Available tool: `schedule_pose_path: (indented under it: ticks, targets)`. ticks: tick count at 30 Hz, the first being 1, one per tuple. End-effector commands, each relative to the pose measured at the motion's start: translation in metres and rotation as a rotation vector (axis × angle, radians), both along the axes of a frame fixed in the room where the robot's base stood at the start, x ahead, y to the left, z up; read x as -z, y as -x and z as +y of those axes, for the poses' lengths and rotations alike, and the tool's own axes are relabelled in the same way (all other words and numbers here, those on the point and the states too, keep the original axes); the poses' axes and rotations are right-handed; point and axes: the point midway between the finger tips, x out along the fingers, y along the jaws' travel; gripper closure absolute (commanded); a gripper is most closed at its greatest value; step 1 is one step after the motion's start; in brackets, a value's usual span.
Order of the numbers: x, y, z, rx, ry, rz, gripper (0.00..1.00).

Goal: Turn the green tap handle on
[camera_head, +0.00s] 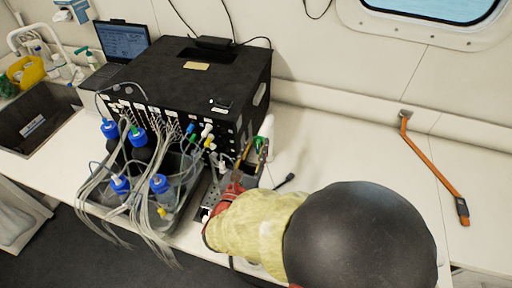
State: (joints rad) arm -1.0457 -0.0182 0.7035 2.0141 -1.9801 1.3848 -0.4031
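A row of coloured tap-like fittings sits on the front of the black box (215,80). A small green one (193,139) is below a blue one, near white and yellow ones. Another green and white item (260,141) shows just behind my fingers, at the box's right corner. I cannot tell which green piece is the tap handle, or its angle. My gripper (254,150) is to the right of the front fittings, its two fingers apart, with nothing clearly held. My arm hides the counter below it.
A dark tray (187,211) with several blue-capped bottles and hanging tubes stands in front of the box. A laptop (123,42) and sink (32,122) are at left.

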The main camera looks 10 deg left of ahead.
Motion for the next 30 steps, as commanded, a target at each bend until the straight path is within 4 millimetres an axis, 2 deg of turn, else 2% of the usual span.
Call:
schedule_pose_path:
  ticks: [13,30]
  targets:
    - [0.0002,0.0002,-0.0002,0.000,0.000,0.000,0.99]
    - [-0.0008,0.0002,0.0008,0.000,0.035,0.004,1.00]
